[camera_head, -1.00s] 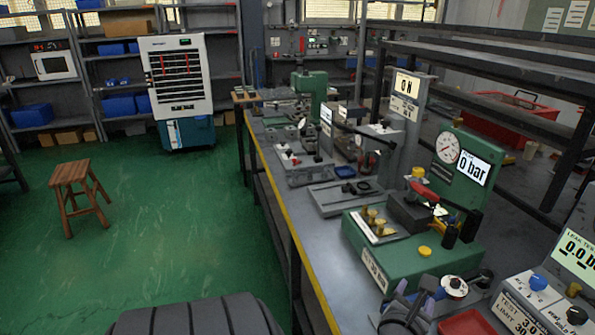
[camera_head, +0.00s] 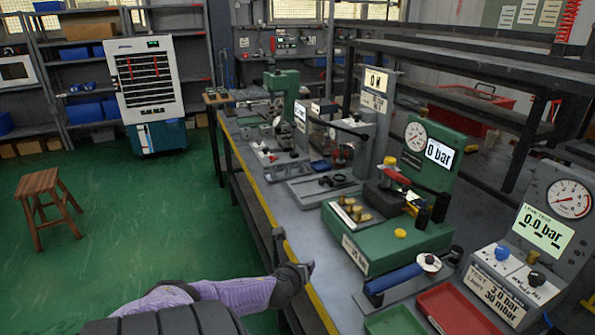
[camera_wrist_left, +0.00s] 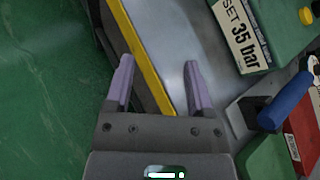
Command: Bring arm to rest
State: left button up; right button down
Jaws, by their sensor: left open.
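My left arm comes in from the bottom left of the head view, with a purple forearm. My left gripper (camera_head: 305,267) is beside the yellow front edge of the workbench (camera_head: 315,290). In the left wrist view my left gripper (camera_wrist_left: 159,78) has its two purple fingers spread wide, with nothing between them but the bench edge and floor seen below. The green press fixture (camera_head: 385,235) with the 0 bar display stands on the bench to the gripper's right, apart from it. My right gripper is not in view.
A blue-handled tool (camera_head: 395,278) lies on the bench in front of the green fixture. A red tray (camera_head: 455,308) and a leak tester (camera_head: 540,240) are at right. A wooden stool (camera_head: 45,205) stands on the open green floor at left.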

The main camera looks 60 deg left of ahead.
pick_arm(q)
jog(key=shift+s+a+f, duration=0.1)
jog(key=shift+s+f, duration=0.05)
jog(key=shift+s, duration=0.1)
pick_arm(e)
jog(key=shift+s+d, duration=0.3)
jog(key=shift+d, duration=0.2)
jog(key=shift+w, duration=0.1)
